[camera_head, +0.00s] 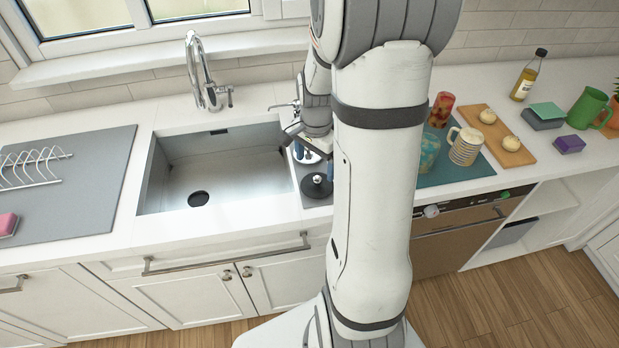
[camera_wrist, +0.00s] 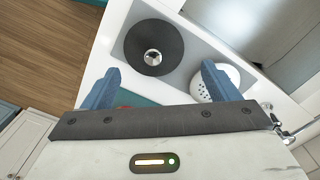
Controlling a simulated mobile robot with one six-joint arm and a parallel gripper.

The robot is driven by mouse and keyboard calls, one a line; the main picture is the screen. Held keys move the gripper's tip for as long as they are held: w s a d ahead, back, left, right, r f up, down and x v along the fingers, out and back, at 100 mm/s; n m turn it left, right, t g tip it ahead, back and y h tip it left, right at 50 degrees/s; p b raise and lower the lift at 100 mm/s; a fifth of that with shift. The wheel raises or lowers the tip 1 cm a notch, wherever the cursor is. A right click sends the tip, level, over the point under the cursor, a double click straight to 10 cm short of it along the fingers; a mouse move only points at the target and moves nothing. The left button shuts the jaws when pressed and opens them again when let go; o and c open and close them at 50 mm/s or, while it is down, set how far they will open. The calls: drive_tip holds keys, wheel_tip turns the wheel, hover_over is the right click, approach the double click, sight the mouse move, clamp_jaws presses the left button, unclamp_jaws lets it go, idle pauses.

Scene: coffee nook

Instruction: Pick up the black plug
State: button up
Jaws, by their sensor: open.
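The black plug (camera_head: 317,187) is a round dark disc with a small knob, lying on a grey mat (camera_head: 309,200) right of the sink. In the wrist view the plug (camera_wrist: 135,43) shows its silver knob, ahead of the fingertips and roughly centred between them. My gripper (camera_wrist: 160,68) is open, its blue fingers spread with nothing held. In the head view my gripper (camera_head: 307,150) hangs above the far part of the mat, beyond the plug and apart from it.
A white strainer (camera_wrist: 231,77) lies on the mat beside the plug, partly behind my right finger. The sink (camera_head: 215,165) is to the left, with its faucet (camera_head: 195,75) behind. Right of my arm are a striped mug (camera_head: 466,147), a red cup (camera_head: 442,109) and a wooden board (camera_head: 512,155).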

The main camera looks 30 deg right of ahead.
sight(316, 178)
drive_tip(key=f, duration=0.2)
drive_tip(key=f+p, duration=0.1)
drive_tip(key=f, duration=0.3)
drive_tip(key=shift+s+f+p, duration=0.3)
drive_tip(key=shift+s+f, duration=0.05)
drive_tip(key=c, duration=1)
